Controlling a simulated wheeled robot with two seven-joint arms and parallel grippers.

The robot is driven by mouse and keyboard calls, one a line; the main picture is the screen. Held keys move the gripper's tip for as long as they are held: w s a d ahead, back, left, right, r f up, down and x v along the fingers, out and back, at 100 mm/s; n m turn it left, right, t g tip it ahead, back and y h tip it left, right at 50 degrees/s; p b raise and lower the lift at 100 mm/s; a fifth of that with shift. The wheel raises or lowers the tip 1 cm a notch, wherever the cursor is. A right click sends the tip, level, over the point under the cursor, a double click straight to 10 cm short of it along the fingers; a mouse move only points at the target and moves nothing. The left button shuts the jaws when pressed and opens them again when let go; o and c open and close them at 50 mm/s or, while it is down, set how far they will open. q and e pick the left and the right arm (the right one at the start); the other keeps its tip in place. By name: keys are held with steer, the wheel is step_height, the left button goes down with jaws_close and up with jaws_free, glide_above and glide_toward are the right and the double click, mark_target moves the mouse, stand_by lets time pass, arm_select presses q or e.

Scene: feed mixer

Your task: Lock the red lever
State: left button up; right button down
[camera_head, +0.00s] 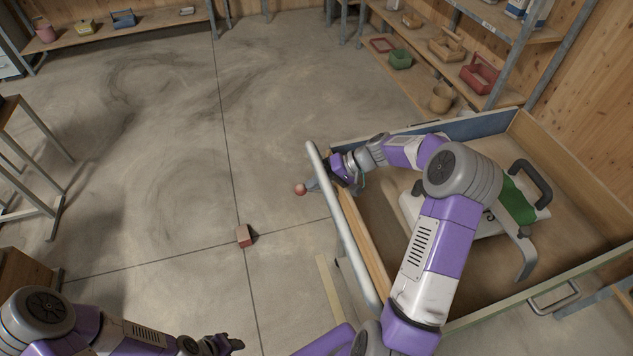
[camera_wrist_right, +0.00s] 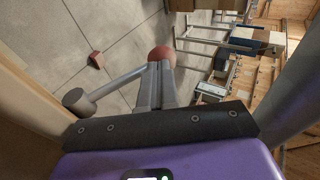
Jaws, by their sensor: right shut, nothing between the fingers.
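The red lever shows as a red ball knob (camera_head: 300,189) at the outer left side of the wooden bin, beside the grey rail. In the right wrist view, the red knob (camera_wrist_right: 161,54) is just beyond my fingertips, with a grey rod running from a round pivot on the left toward it. My right gripper (camera_head: 313,185) is shut and empty, reaching over the rail close to the knob. Its fingers (camera_wrist_right: 155,78) hide part of the rod and knob; contact is unclear. My left gripper (camera_head: 228,344) is low at the left, far from the lever; its jaw opening is unclear.
The wooden bin (camera_head: 367,240) has a grey rail (camera_head: 343,222) along its left side. Inside is a white machine part with a green panel (camera_head: 517,203). A red block (camera_head: 243,236) lies on the open floor. Shelves with baskets stand behind.

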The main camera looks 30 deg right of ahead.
mark_target(306, 192)
steer(key=shift+a, duration=0.1)
steer(key=shift+g+h, duration=0.3)
steer(key=shift+h, duration=0.6)
steer(key=x, duration=0.2)
steer(key=b+x, duration=0.1)
steer(key=x, duration=0.1)
steer(key=shift+s+f, duration=0.2)
steer(key=shift+s, duration=0.1)
steer(key=f+h, duration=0.1)
steer(key=a+f+h, duration=0.1)
steer(key=shift+w+n+g+h, duration=0.1)
steer(key=shift+n+g+h, duration=0.2)
steer(key=shift+g, duration=0.1)
steer(key=shift+d+f+b, duration=0.2)
steer(key=shift+f+b, duration=0.9)
steer(key=shift+f, duration=0.8)
steer(key=shift+f, duration=0.1)
